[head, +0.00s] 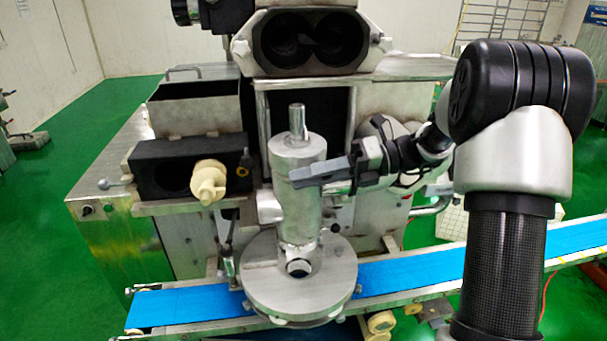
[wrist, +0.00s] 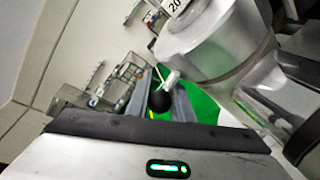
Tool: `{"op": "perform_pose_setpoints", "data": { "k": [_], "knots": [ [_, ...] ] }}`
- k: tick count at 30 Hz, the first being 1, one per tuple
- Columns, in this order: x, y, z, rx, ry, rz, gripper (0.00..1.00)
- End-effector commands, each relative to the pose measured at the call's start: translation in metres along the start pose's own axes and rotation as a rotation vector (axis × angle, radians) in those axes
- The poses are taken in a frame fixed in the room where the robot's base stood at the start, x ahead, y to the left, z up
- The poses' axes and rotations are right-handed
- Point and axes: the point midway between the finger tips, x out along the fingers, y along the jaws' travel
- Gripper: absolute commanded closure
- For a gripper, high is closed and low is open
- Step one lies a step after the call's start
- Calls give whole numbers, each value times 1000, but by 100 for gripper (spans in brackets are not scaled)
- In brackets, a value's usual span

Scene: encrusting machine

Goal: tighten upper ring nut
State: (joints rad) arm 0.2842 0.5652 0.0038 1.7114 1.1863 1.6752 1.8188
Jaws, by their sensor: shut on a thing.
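The upper ring nut (head: 297,152) is the silver metal collar at the top of the upright cylinder, in the middle of the head view. A thin post sticks up from it. My gripper (head: 312,176) reaches in from the right, with its grey fingers level across the front of the collar. It is shut on the ring nut, but the fingers hide the contact itself.
The cylinder rises from a round steel plate (head: 300,290) above a blue conveyor belt (head: 415,268). The encrusting machine's twin-bore housing (head: 310,40) stands behind. A black block with a cream knob (head: 208,182) is at left. A black ball knob (wrist: 160,101) shows in the wrist view.

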Motion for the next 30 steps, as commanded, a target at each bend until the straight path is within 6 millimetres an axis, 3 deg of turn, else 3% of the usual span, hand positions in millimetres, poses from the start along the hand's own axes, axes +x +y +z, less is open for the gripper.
{"op": "perform_pose_setpoints", "data": {
  "k": [12,13,14,24,30],
  "knots": [
    [-1,0,1,-2,3,1,100],
    [-1,0,1,-2,3,1,74],
    [-1,0,1,-2,3,1,72],
    [-3,0,0,-1,3,1,72],
    [-31,-2,0,-2,1,-2,72]
  ]
}}
